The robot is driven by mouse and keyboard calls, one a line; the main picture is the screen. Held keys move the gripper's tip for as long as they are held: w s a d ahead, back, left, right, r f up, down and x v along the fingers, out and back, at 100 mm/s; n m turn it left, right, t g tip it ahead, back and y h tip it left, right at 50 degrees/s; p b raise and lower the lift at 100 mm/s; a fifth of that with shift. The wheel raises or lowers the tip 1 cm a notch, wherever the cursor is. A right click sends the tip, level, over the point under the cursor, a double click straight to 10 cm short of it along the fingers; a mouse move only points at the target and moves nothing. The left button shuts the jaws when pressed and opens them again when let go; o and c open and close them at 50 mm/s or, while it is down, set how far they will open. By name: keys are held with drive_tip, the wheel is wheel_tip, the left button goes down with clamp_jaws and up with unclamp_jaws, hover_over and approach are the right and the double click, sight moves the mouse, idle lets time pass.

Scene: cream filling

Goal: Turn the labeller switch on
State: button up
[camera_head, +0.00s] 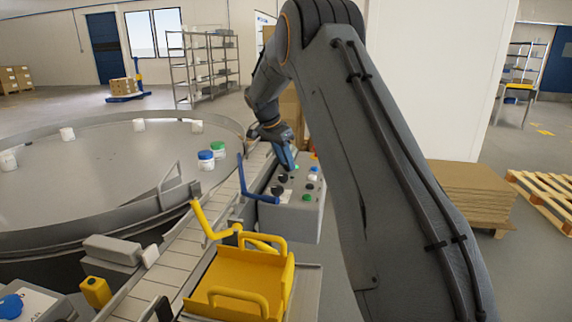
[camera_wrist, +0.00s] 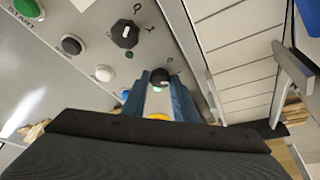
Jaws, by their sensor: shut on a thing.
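A grey control box (camera_head: 297,212) stands beside the conveyor, with several knobs and buttons on its top panel (camera_wrist: 95,22). My gripper (camera_head: 288,167) reaches down to this panel from above. In the wrist view my gripper's (camera_wrist: 161,80) two blue fingers are shut on a small black knob (camera_wrist: 160,76) near the panel's edge. The fingers hide part of the knob's surroundings, and I cannot read a label for it. A larger black knob (camera_wrist: 124,34) with printed symbols beside it sits apart from the fingers.
A green button (camera_wrist: 27,8) and other buttons share the panel. A slatted conveyor (camera_head: 185,243) runs alongside the box. A blue bent bar (camera_head: 257,192) and a yellow guarded unit (camera_head: 245,283) stand close by. A round table (camera_head: 95,165) with several jars is at left.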

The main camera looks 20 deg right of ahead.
idle(0.4)
drive_tip(key=o, duration=1.1)
drive_tip(key=shift+c, duration=0.2)
drive_tip(key=shift+r, duration=0.1)
drive_tip(key=b+v, duration=0.1)
drive_tip(key=v, duration=0.6)
drive_tip(key=shift+r, duration=0.3)
drive_tip(key=shift+s+a, duration=0.1)
drive_tip(key=shift+a, duration=0.05)
